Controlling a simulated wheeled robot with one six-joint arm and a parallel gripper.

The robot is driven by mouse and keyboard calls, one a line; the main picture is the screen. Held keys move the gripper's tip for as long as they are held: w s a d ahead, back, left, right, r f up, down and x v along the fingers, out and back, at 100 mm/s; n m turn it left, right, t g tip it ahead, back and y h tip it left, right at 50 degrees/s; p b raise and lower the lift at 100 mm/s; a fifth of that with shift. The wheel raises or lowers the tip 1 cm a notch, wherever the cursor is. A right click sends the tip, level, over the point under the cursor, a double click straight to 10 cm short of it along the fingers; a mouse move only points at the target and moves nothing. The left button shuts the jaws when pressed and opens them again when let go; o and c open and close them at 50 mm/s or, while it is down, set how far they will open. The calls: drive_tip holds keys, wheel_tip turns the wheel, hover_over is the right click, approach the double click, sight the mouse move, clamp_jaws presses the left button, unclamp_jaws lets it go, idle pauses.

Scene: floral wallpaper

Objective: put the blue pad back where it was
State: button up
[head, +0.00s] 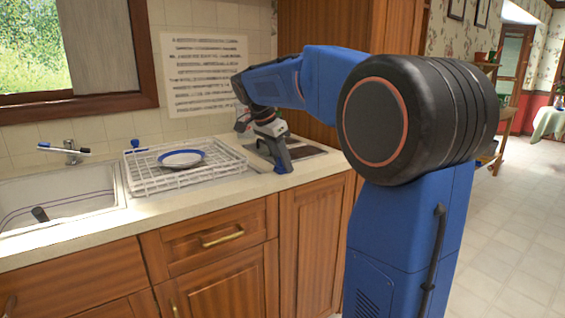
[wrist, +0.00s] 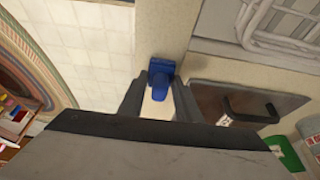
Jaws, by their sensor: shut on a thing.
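The blue pad (wrist: 161,72) shows between the fingertips in the wrist view. My gripper (wrist: 158,95) is shut on it. In the head view my gripper (head: 280,150) points down over the front part of the counter, right of the dish rack. A small blue patch, likely the pad (head: 285,167), shows at its tip near the counter's front edge. Whether the pad touches the counter I cannot tell.
A white wire dish rack (head: 190,184) holds a blue-rimmed plate (head: 181,158). The sink (head: 60,197) is at the left. A dark flat panel (head: 305,152) lies behind my gripper; its handle (wrist: 250,110) shows in the wrist view. The counter's front edge drops to the floor.

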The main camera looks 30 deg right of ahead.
drive_tip(key=shift+f, duration=0.15)
drive_tip(key=o, duration=1.2)
drive_tip(key=v, duration=1.2)
drive_tip(key=s+a+f+n+t+y, duration=0.1)
drive_tip(key=s+a+f+n, duration=0.2)
drive_tip(key=s+f+n, duration=0.3)
drive_tip(key=s+a+f+n+t+y, duration=0.2)
drive_tip(key=s+a+f+n, duration=0.2)
drive_tip(key=s+f, duration=0.9)
drive_tip(key=s+a+f+n+t+y, duration=0.1)
drive_tip(key=s+a+f+n, duration=0.3)
drive_tip(key=s+f+n, duration=0.3)
drive_tip(key=s+f, duration=0.2)
drive_tip(key=s, duration=0.2)
drive_tip(key=shift+f+n+t+y, duration=0.3)
